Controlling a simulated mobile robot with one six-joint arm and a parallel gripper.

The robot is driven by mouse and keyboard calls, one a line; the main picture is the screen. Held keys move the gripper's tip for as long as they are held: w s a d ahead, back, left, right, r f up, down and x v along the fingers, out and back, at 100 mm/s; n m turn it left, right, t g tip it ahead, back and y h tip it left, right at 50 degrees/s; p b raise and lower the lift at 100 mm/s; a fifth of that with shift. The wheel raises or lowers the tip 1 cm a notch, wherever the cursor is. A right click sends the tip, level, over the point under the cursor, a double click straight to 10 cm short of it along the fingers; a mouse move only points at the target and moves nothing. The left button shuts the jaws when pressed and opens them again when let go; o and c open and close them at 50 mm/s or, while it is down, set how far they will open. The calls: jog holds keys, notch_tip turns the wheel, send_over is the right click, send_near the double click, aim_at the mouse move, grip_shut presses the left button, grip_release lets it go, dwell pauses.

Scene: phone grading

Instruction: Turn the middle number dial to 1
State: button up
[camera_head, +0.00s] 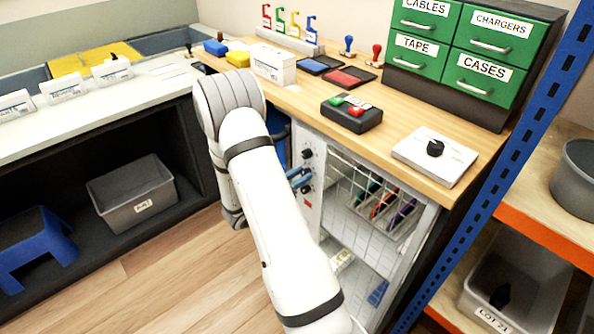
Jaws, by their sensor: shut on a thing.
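A white upright panel (312,212) with dark dials is on the front of the wooden-topped bench, left of the wire-fronted cabinet. The upper dial (307,153) shows clear of my gripper. The lower dial (306,189) shows just below the fingers. My gripper (302,177) has blue fingers and reaches the panel from the left. It is shut at the middle number dial, which the fingers mostly cover. The dial's pointer and numbers are too small and hidden to read.
The wire-fronted cabinet (385,167) holds pens in a basket, right of the panel. Above are a black button box (351,114) and a white box with a black knob (435,160). A blue rack post (520,130) stands at right.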

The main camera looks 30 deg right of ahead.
jog(key=n+p, duration=0.3)
jog(key=shift+d+r+n, duration=0.1)
jog(key=shift+r+n, duration=0.15)
jog(key=shift+n, duration=0.15)
jog(key=n+p, duration=0.3)
jog(key=n, duration=0.1)
jog(key=shift+n, duration=0.4)
jog(key=n+p, duration=0.2)
jog(key=n, duration=0.1)
jog(key=shift+f+n+t+p, duration=0.1)
jog(key=shift+n+t+p, duration=0.2)
jog(key=shift+f+n+p, duration=0.15)
jog(key=shift+n+p, duration=0.95)
jog(key=shift+n, duration=1.2)
jog(key=o, duration=1)
jog(key=shift+f, duration=0.1)
jog(key=s+a, duration=0.1)
jog(key=a, duration=0.6)
jog(key=shift+a+b, duration=0.3)
jog(key=shift+a, duration=0.05)
